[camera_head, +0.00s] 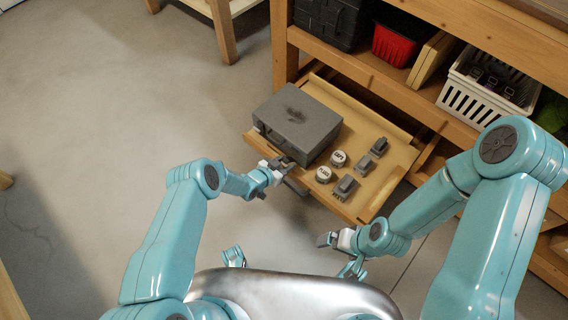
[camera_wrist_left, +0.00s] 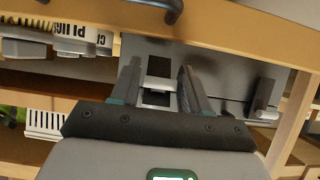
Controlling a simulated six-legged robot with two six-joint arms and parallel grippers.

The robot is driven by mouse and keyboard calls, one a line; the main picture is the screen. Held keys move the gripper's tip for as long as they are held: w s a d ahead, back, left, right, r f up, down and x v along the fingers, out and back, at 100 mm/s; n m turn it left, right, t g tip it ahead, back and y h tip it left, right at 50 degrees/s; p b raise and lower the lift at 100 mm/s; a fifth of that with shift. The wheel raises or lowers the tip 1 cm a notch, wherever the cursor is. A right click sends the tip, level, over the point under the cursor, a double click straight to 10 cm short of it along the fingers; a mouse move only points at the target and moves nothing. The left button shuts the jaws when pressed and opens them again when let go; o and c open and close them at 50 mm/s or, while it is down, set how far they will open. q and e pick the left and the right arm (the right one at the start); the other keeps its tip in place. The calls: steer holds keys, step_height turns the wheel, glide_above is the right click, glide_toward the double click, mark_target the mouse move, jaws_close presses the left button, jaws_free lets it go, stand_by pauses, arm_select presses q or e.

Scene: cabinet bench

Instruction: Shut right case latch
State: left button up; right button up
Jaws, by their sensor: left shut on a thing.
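The grey case (camera_head: 300,112) sits closed on the left part of the pulled-out wooden drawer. My left gripper (camera_head: 281,163) is at the case's front face, near its right end. In the left wrist view my left gripper (camera_wrist_left: 160,85) has its two fingers on either side of the pale right latch (camera_wrist_left: 158,83), shut on it. The left latch (camera_wrist_left: 264,98) shows as a grey block farther along the case front. Whether the right latch is fully down is hard to tell. My right gripper (camera_head: 328,240) hangs off the drawer's front right; its fingers are too small to read.
Two white-topped jars (camera_head: 338,158) and several small grey parts (camera_head: 346,186) stand on the drawer (camera_head: 385,165) right of the case. A dark drawer handle (camera_wrist_left: 174,10) is close to my left gripper. Shelves behind hold a red bin (camera_head: 395,45) and a white basket (camera_head: 470,102).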

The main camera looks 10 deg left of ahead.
arm_select(q)
steer(key=shift+w+d+r+g+y, duration=0.15)
steer(key=shift+r+g+y, duration=0.15)
steer(key=shift+g+y, duration=0.3)
steer(key=o, duration=1)
steer(key=shift+c, duration=0.2)
steer(key=shift+r, duration=0.25)
steer(key=p+v, duration=0.7)
steer(key=v, duration=0.9)
